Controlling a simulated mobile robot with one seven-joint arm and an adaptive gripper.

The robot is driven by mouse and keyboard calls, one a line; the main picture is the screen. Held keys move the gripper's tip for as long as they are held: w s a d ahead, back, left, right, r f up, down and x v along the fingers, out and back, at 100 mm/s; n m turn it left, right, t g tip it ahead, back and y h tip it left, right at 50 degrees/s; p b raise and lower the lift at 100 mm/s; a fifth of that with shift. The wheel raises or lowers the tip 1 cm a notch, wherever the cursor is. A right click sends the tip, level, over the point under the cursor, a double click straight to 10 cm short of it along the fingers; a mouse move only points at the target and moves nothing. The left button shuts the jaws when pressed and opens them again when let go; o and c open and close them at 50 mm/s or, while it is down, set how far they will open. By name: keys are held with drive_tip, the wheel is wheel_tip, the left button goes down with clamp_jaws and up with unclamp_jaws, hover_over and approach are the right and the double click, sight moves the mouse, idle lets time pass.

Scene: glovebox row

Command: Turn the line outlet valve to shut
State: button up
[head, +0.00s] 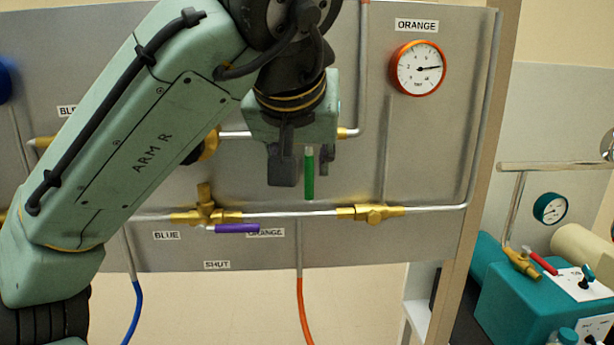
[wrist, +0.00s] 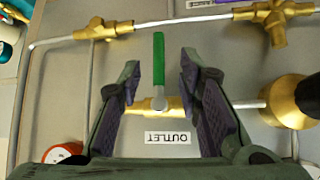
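The outlet valve has a green lever (head: 309,177), which hangs straight down, across its horizontal pipe, in the head view. In the wrist view, the green lever (wrist: 158,60) points up from a brass valve body (wrist: 168,106). An upside-down OUTLET label (wrist: 168,137) sits beside it. My gripper (head: 305,168) is open in front of the panel. In the wrist view, my gripper (wrist: 160,75) has one finger on each side of the lever, with gaps showing on both sides. My gripper hides most of the valve body in the head view.
A purple-handled valve (head: 237,228) sits lower left, its handle pointing right, with BLUE, ORANGE and SHUT labels (head: 217,265) below. A lower pipe (head: 300,213) with a brass fitting (head: 370,212) runs beneath my gripper. An orange gauge (head: 417,68) is at upper right.

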drive_tip(key=v, duration=0.4)
idle(0.5)
